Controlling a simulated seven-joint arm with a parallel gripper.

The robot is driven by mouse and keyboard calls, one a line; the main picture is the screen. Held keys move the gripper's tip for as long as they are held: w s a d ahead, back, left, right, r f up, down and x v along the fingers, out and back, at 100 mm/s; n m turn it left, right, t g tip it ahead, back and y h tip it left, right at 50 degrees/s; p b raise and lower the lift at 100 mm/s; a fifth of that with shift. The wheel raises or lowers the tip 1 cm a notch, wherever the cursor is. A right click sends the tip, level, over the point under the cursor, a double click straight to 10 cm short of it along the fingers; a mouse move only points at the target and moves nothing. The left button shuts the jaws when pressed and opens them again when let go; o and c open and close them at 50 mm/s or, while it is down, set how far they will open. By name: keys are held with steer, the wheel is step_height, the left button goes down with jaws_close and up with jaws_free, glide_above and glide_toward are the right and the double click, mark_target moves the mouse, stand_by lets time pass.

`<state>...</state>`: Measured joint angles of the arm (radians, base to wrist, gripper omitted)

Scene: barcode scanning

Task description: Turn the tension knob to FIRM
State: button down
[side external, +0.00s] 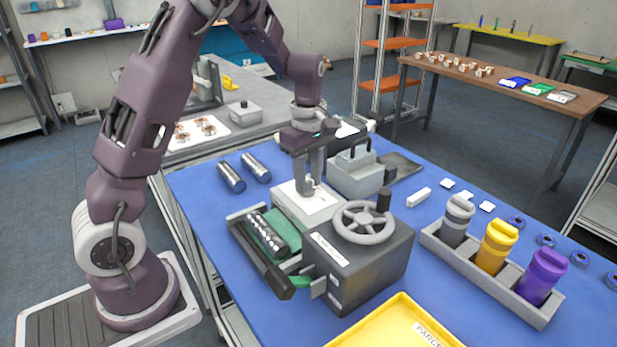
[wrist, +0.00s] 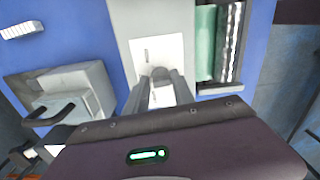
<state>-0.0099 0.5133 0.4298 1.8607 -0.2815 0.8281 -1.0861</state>
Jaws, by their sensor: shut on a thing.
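My gripper (side external: 310,187) points down onto the pale top panel (side external: 290,203) of the grey machine, with its fingers close together. In the wrist view the fingertips (wrist: 163,76) meet at the white panel (wrist: 150,50). They are shut on the tension knob, which is mostly hidden between them. A short dark mark shows on the panel just beyond the fingertips. The lettering around the knob is too small to read, so its setting cannot be told.
A handwheel (side external: 364,222) stands on the dark box in front of the panel. A grey box with a handle (side external: 354,175) stands behind. A yellow tray (side external: 385,322) is at the front.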

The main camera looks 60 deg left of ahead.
steer(key=m, duration=0.6)
steer(key=shift+m, duration=0.3)
steer(key=m, duration=0.6)
steer(key=shift+s+a, duration=0.1)
steer(key=shift+a, duration=0.05)
steer(key=shift+m, duration=0.4)
steer(key=c, duration=1.1)
jaws_free()
step_height(320, 180, up, 7)
steer(key=shift+r, duration=0.1)
